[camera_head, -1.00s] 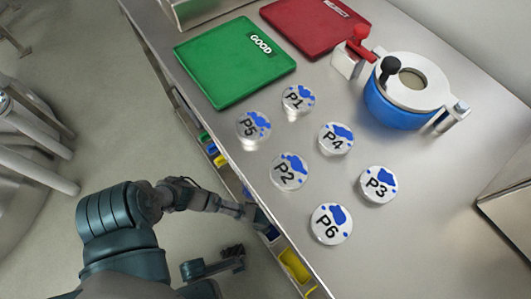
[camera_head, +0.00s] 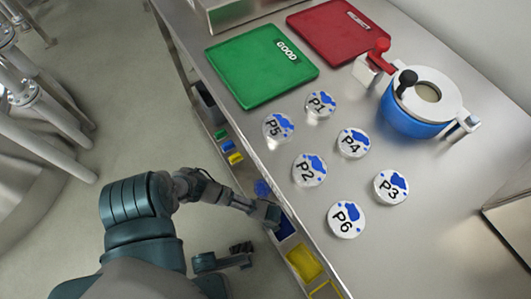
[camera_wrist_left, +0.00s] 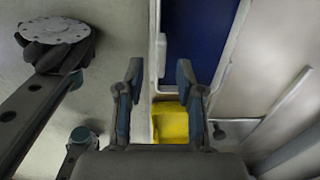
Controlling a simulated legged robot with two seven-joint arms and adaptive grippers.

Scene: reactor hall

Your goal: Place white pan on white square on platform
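I cannot make out a white pan or a white square on a platform in these views. My left gripper (camera_head: 270,215) is low beside the bench's front edge, near the open drawers, in the head view. In the left wrist view the left gripper (camera_wrist_left: 158,80) has its two fingers apart with nothing between them. A blue bin (camera_wrist_left: 198,40) and a yellow bin (camera_wrist_left: 172,122) lie beyond the fingers there.
The steel bench (camera_head: 440,235) holds several round discs marked P1 to P6, a green GOOD tray (camera_head: 250,80), a red tray (camera_head: 335,35) and a blue device with a white ring top (camera_head: 412,120). Pipes (camera_head: 45,120) stand at left.

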